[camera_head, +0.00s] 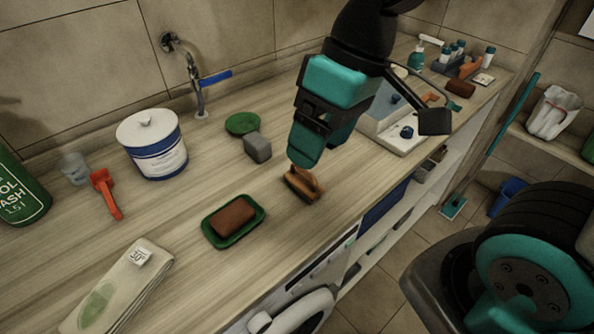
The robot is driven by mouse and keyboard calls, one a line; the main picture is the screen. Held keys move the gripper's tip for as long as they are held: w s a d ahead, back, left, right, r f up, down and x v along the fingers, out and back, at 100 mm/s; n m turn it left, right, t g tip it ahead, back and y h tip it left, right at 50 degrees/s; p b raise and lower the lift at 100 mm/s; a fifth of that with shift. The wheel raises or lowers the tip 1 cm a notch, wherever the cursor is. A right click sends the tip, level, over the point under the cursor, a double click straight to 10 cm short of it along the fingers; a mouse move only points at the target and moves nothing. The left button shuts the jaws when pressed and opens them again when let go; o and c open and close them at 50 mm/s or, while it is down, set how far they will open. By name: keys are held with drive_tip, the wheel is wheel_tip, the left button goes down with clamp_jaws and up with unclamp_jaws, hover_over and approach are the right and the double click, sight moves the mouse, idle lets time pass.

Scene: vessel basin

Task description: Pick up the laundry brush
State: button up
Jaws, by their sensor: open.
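The laundry brush (301,186), a small orange-brown block with a raised handle, lies on the wooden counter near its front edge. My gripper (304,161) points down just above and behind the brush, with its teal end close to the handle. I cannot tell from this view whether it touches the brush. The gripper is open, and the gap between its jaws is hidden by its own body.
A green dish (209,233) with a brown bar (233,216) lies left of the brush. A grey block (257,148) and green disc (241,123) are behind. A white-blue tub (152,150) stands farther left.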

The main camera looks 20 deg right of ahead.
drive_tip(key=w+d+f+m, duration=0.2)
drive_tip(key=w+d+f, duration=0.1)
drive_tip(key=w, duration=0.7)
drive_tip(key=h+b, duration=0.1)
drive_tip(key=h, duration=0.1)
approach(300, 177)
drive_tip(key=f, duration=0.1)
drive_tip(key=f+p, duration=0.1)
drive_tip(key=f, duration=0.1)
drive_tip(key=shift+w+d+m+g, duration=0.1)
drive_tip(key=shift+w+m+g, duration=0.3)
drive_tip(key=shift+s+a+f+p, duration=0.1)
drive_tip(key=shift+a+f+p, duration=0.2)
drive_tip(key=shift+f, duration=0.7)
drive_tip(key=shift+s+a+f+p, duration=0.15)
drive_tip(key=shift+f+p, duration=0.2)
drive_tip(key=shift+f, duration=0.65)
drive_tip(key=shift+s+a+f+p, duration=0.1)
drive_tip(key=shift+a+f+p, duration=0.2)
drive_tip(key=shift+f, duration=0.7)
drive_tip(key=shift+d, duration=0.1)
drive_tip(key=shift+c, duration=0.2)
drive_tip(key=c, duration=1)
drive_tip(key=shift+c, duration=0.4)
